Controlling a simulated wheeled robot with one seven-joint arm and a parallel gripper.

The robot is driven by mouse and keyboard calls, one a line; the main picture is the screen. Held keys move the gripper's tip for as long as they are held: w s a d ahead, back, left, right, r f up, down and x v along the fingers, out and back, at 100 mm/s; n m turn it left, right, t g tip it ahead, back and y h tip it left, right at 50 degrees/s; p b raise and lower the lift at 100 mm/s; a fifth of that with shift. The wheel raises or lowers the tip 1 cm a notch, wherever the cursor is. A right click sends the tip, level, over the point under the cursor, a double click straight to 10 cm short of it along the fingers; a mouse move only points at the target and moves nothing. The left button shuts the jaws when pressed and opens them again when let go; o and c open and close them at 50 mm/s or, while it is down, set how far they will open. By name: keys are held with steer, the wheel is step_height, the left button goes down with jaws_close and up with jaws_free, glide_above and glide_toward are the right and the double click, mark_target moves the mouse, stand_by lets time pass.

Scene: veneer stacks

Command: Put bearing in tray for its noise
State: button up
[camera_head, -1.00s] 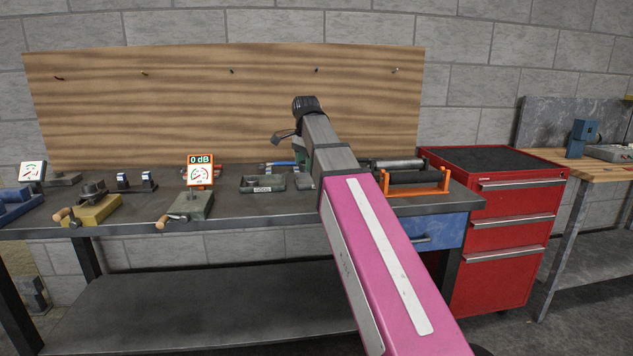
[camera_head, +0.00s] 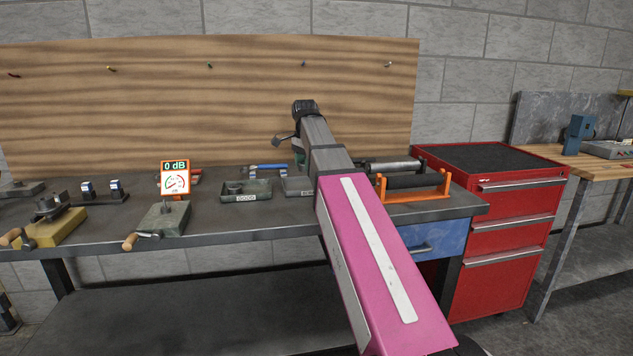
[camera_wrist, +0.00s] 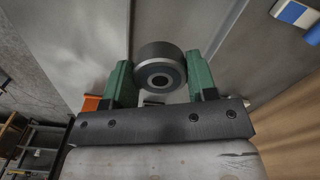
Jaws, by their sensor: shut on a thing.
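My gripper (camera_wrist: 160,76) is shut on a grey ring-shaped bearing (camera_wrist: 154,52) with a dark centre bore, held between its green fingers. In the head view my pink and grey arm hides most of the gripper and the bearing. A noise meter (camera_head: 175,182) with an orange frame reads 0 dB on the bench. A grey tray (camera_head: 258,197) with a small white label, too small to read surely, sits left of my arm, with a dark round thing in it. A second grey tray (camera_head: 297,187) is beside it, partly hidden by my arm.
A grey-green block with a crank (camera_head: 165,217) and a yellow block (camera_head: 55,230) stand on the bench (camera_head: 215,228) at left. An orange roller stand (camera_head: 415,192) is right of my arm. A plywood board (camera_head: 200,90) rises behind; a red cabinet (camera_head: 500,220) stands at right.

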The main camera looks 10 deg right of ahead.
steer(key=d+f, duration=0.1)
steer(key=w+d+f, duration=0.1)
steer(key=d, duration=0.1)
steer(key=w+d+f, duration=0.1)
steer(key=shift+w+d+f, duration=0.15)
steer(key=shift+d, duration=0.25)
steer(key=shift+f, duration=1.95)
steer(key=shift+f, duration=0.15)
steer(key=o, duration=1.3)
step_height(320, 180, up, 12)
